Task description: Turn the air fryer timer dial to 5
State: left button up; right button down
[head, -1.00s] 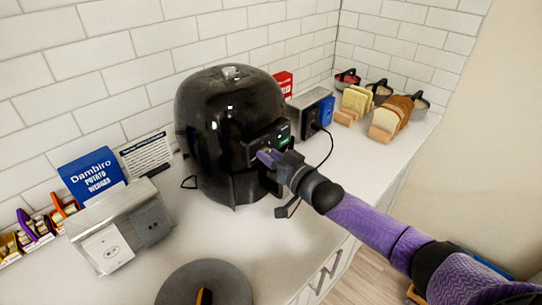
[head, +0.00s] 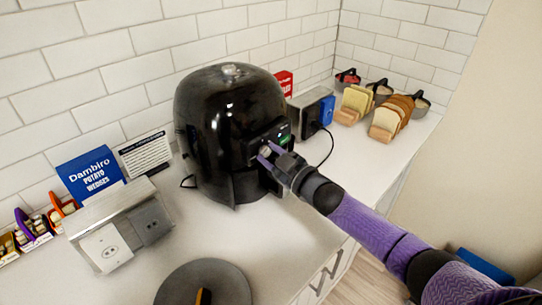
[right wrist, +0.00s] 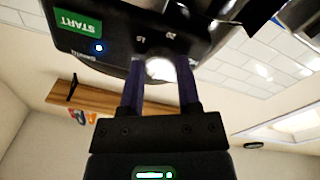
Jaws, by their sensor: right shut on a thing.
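The black air fryer (head: 225,125) stands on the white counter against the tiled wall. Its control panel (head: 281,136) faces right, with a green START button that shows large in the right wrist view (right wrist: 77,22). The silver timer dial (right wrist: 160,68) sits on the panel, between the two purple fingers of my right gripper (right wrist: 159,82). My right gripper (head: 267,155) is at the front of the fryer, shut on the dial. Numbers are printed beside the dial, but its setting cannot be read. My left gripper is not in view.
Left of the fryer are a grey outlet box (head: 122,230) and a blue potato wedges sign (head: 92,174). A round dark grey plate (head: 235,285) lies in front. Sliced bread (head: 390,118) and bowls stand at the back right. A black cord (head: 330,148) hangs beside the fryer.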

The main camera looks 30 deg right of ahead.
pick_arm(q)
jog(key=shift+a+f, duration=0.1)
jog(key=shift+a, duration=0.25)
pick_arm(e)
jog(key=shift+n, duration=0.6)
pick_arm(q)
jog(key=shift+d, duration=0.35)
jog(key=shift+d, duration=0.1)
pick_arm(e)
jog(key=shift+c, duration=1.5)
grip_release()
jog(key=shift+s, duration=0.15)
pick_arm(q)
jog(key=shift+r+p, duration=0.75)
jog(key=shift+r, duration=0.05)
pick_arm(e)
jog(key=v, duration=0.9)
jog(key=shift+s+d, duration=0.2)
jog(key=shift+s, duration=0.1)
jog(key=shift+f, duration=0.1)
